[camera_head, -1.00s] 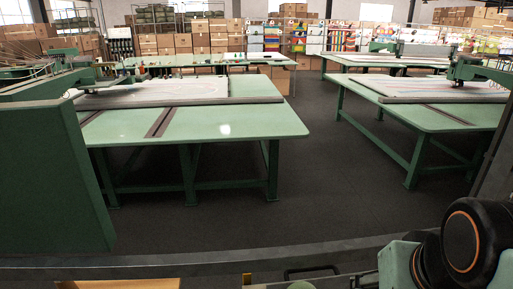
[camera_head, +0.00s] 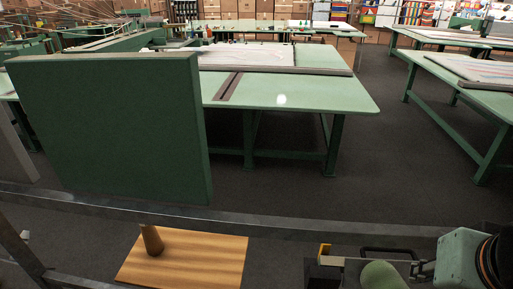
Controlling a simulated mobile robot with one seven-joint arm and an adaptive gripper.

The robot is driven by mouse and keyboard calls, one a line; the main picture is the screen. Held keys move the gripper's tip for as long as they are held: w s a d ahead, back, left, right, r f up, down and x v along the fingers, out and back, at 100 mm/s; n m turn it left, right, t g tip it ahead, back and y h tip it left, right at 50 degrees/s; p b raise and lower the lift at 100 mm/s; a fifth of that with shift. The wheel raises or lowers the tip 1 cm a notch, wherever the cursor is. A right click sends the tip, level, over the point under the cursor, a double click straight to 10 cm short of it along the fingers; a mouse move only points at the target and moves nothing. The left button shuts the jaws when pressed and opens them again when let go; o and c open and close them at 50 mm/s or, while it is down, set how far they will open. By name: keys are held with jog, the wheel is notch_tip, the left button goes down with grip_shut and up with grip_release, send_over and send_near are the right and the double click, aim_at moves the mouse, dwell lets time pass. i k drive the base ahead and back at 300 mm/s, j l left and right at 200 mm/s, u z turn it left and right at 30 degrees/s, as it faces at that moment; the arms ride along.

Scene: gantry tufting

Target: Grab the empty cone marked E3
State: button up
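A brown, cone-shaped piece (camera_head: 151,239) stands upright on a light wooden board (camera_head: 205,262) at the lower left. I cannot read any mark on it, so I cannot tell whether it is the cone marked E3. Part of my arm shows at the lower right edge, with a black and orange joint. My gripper is not in view.
A grey metal rail (camera_head: 260,222) crosses the view just behind the wooden board. A large green panel (camera_head: 115,130) stands behind it at left. Green tufting tables (camera_head: 310,95) fill the middle and right. Dark floor (camera_head: 400,170) is clear between them.

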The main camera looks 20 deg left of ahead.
aim_at(155, 245)
jog(key=j, duration=0.4)
jog(key=k+j, duration=0.15)
jog(key=j, duration=0.25)
jog(key=j+u, duration=0.4)
jog(key=j, duration=0.2)
jog(key=u, duration=1.15)
jog(key=j+z, duration=0.6)
jog(key=z, duration=0.15)
jog(key=i+j+u, duration=0.15)
jog(key=i+u, duration=0.2)
jog(key=l+z, duration=0.2)
jog(key=z, duration=0.2)
jog(key=k+l+z, duration=0.3)
jog(key=i+j, duration=0.05)
jog(key=j, duration=0.05)
